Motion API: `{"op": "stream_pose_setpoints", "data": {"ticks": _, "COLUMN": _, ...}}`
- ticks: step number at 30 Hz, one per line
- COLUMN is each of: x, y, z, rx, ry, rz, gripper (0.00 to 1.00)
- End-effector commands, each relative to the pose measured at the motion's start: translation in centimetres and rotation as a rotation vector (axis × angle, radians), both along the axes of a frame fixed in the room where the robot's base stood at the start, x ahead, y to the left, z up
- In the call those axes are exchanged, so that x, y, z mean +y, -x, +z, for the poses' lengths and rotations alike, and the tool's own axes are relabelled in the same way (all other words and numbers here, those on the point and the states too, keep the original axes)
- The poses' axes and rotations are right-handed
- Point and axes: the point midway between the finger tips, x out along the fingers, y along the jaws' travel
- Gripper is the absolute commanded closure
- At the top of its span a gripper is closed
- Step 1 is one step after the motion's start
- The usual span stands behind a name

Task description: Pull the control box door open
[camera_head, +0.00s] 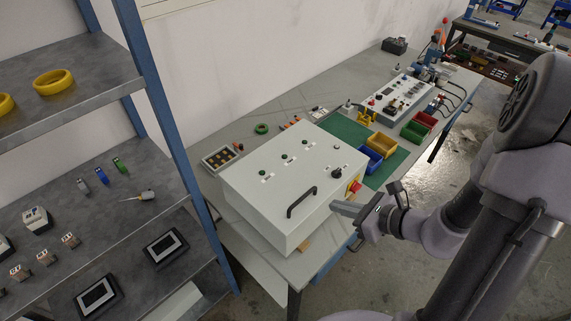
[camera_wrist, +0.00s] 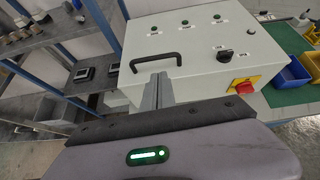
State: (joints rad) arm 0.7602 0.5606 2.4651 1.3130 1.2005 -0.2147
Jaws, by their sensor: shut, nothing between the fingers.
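The control box (camera_head: 270,185) is a pale grey cabinet on the workbench, its door face up with a black bar handle (camera_head: 301,201), small buttons and a dark knob (camera_head: 337,172). The door looks closed. In the wrist view the handle (camera_wrist: 155,61) lies just beyond the fingertips. A red switch on a yellow plate (camera_wrist: 243,85) sits on the box's side. My gripper (camera_head: 335,207) is shut and empty, to the right of the handle near the box's front edge. In the wrist view my gripper (camera_wrist: 157,78) points at the handle; whether it touches cannot be told.
A metal shelf (camera_head: 90,185) with a blue post stands close on the left. Blue and yellow bins (camera_head: 375,152) and a green mat (camera_head: 345,130) lie behind the box on the workbench (camera_head: 240,127). Open floor (camera_head: 425,185) lies to the right.

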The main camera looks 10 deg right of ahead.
Motion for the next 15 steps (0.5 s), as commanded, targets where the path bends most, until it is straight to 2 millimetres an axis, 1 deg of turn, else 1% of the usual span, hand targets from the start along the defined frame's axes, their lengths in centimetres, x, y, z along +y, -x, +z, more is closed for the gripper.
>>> {"op": "stream_pose_setpoints", "data": {"ticks": 1, "x": -0.6, "y": -0.1, "z": -0.4, "rx": 0.011, "ry": -0.020, "rz": -0.039, "gripper": 1.00}}
{"op": "stream_pose_setpoints", "data": {"ticks": 4, "x": -0.6, "y": -0.7, "z": -1.3, "rx": 0.015, "ry": -0.029, "rz": -0.058, "gripper": 1.00}}
{"op": "stream_pose_setpoints", "data": {"ticks": 15, "x": 3.2, "y": -5.6, "z": -5.0, "rx": 0.016, "ry": -0.026, "rz": -0.051, "gripper": 1.00}}
